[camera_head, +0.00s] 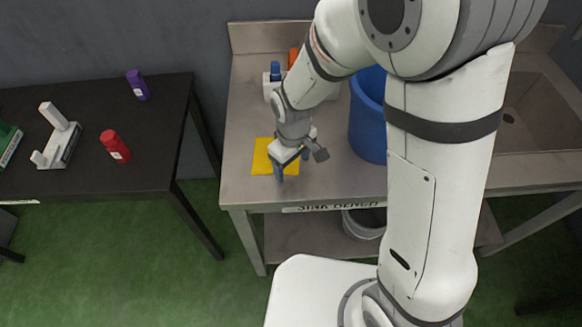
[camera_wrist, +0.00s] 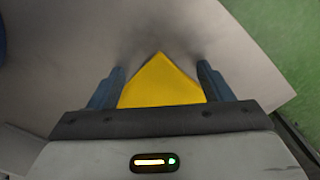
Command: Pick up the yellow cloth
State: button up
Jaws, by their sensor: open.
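The yellow cloth (camera_head: 262,158) lies flat on the steel sink bench (camera_head: 240,189), near its front left part. My gripper (camera_head: 292,172) is over the cloth and covers part of its right side in the head view. In the wrist view the cloth (camera_wrist: 160,84) shows as a yellow wedge between the two blue fingers of my gripper (camera_wrist: 162,80). The fingers are apart and nothing is held between them. How far the fingertips are above the cloth is hard to tell. The near part of the cloth is hidden behind the gripper body.
A blue bin (camera_head: 367,125) stands on the bench to the right of my gripper. A blue-topped bottle (camera_head: 275,72) stands behind in a pale holder. A black table (camera_head: 90,185) at left bears a purple bottle (camera_head: 137,84) and a red bottle (camera_head: 115,146). The sink (camera_head: 540,120) is at right.

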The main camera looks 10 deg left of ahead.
jog(key=c, duration=1.5)
jog(key=shift+r, duration=0.15)
grip_shut()
notch_tip(320, 180, up, 12)
jog(key=p, duration=0.8)
jog(key=shift+f+p, duration=0.2)
jog(key=shift+p, duration=0.1)
jog(key=shift+w, duration=0.2)
